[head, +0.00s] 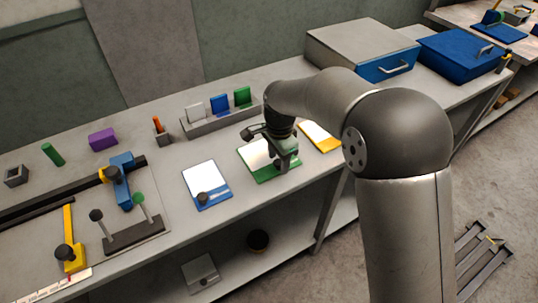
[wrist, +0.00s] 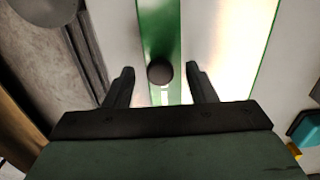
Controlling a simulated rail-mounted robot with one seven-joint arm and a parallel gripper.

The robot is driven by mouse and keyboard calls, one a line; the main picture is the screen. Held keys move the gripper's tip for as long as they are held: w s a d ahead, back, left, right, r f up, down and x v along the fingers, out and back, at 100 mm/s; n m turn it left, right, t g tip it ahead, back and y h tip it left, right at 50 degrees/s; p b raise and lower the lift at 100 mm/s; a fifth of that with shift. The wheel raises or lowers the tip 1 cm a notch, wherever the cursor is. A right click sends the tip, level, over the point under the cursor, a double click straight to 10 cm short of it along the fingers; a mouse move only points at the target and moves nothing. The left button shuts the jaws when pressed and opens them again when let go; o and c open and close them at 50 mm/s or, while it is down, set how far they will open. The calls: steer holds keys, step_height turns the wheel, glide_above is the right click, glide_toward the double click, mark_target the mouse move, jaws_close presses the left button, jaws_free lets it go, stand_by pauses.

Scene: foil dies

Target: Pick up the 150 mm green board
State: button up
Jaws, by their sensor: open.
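The green board (head: 262,176) lies flat on the bench, with a pale, shiny face and green edges. My gripper (head: 287,164) is right over its right part and hides some of it. In the wrist view, the board's wide green strip (wrist: 157,30) carries a dark round knob (wrist: 160,73). The open fingers (wrist: 160,70) stand one on each side of the knob in that view, with nothing held. Whether the fingers are level with the knob or above it, I cannot tell.
A blue-edged board (head: 213,176) with a dark knob lies to the left, and a yellow-edged board (head: 320,137) to the right. A grey rack (head: 220,120) with white, blue and green upright plates stands behind. A track fixture (head: 135,235) is at the left.

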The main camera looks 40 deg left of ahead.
jaws_close()
steer(key=shift+r, duration=0.1)
